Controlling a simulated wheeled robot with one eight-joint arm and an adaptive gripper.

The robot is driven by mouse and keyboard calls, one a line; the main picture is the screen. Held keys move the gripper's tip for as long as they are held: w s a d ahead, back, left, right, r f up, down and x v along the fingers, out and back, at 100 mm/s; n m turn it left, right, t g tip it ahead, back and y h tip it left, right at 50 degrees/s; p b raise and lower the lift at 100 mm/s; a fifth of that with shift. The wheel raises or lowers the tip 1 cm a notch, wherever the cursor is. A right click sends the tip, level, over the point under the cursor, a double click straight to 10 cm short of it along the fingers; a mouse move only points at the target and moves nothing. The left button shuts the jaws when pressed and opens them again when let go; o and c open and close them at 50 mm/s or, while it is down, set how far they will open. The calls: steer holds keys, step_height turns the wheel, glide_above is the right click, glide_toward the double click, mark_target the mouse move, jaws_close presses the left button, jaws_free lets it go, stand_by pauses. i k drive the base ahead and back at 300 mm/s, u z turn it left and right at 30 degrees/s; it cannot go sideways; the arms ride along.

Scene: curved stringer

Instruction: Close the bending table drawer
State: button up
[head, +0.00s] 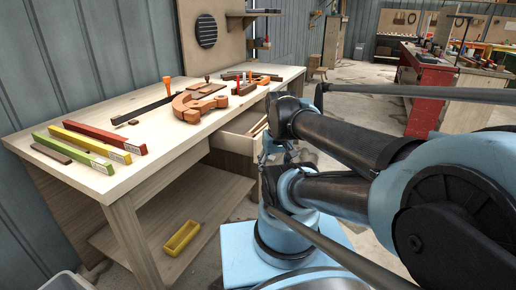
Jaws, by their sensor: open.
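The bending table (200,150) is a pale wooden workbench along the left wall. Its drawer (239,139) stands pulled out from under the top, at the end nearer my arm. The drawer's wooden front and part of its open inside show. My folded blue and black arm covers the right side of this area. My gripper (268,148) is at the arm's far end, close to the drawer's right side, and is open. It is small and partly hidden by my arm links. I cannot tell whether it touches the drawer.
A yellow tray (181,238) sits on the lower shelf (205,200). A red workbench (427,95) stands at the back right. Floor between the benches is open.

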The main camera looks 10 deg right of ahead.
mark_target(230, 137)
steer(key=z, duration=0.05)
steer(key=k, duration=1.7)
steer(key=z, duration=0.5)
steer(key=i, duration=1)
